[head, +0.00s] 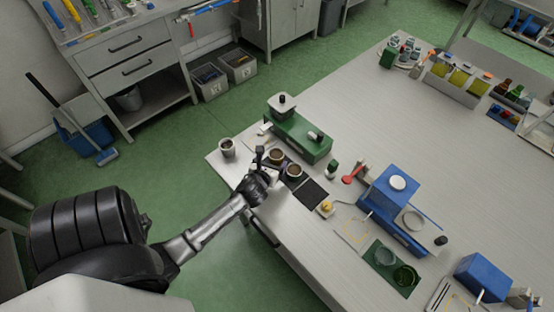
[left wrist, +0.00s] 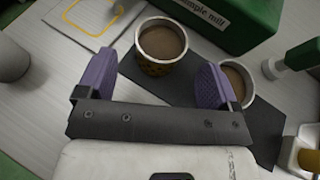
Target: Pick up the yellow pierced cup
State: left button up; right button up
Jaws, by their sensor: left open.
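The yellow pierced cup (left wrist: 161,47) stands upright on a dark mat in the left wrist view. It has a pale rim, brown contents and a yellowish wall with dark holes. It appears as the left of two cups (head: 277,156) in the head view, where its wall is too small to read. My left gripper (left wrist: 152,80) is open, its purple fingers apart, with the cup ahead of the gap and nothing between the pads. In the head view my left gripper (head: 267,165) is low over the bench beside the cup. My right gripper is not in view.
A second brown-filled cup (left wrist: 237,82) stands close on the right, partly hidden by a finger. The green sample mill (head: 302,137) is just behind the cups. A pale cup (head: 227,148) stands left. A tray with a yellow item (head: 326,207) lies right.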

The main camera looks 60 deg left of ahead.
aim_at(279, 151)
pick_arm(q)
jog(key=shift+b+x, duration=0.7)
jog(key=shift+x, duration=2.35)
jog(key=c, duration=1)
jog(key=shift+c, duration=0.4)
jog(key=shift+r, duration=0.1)
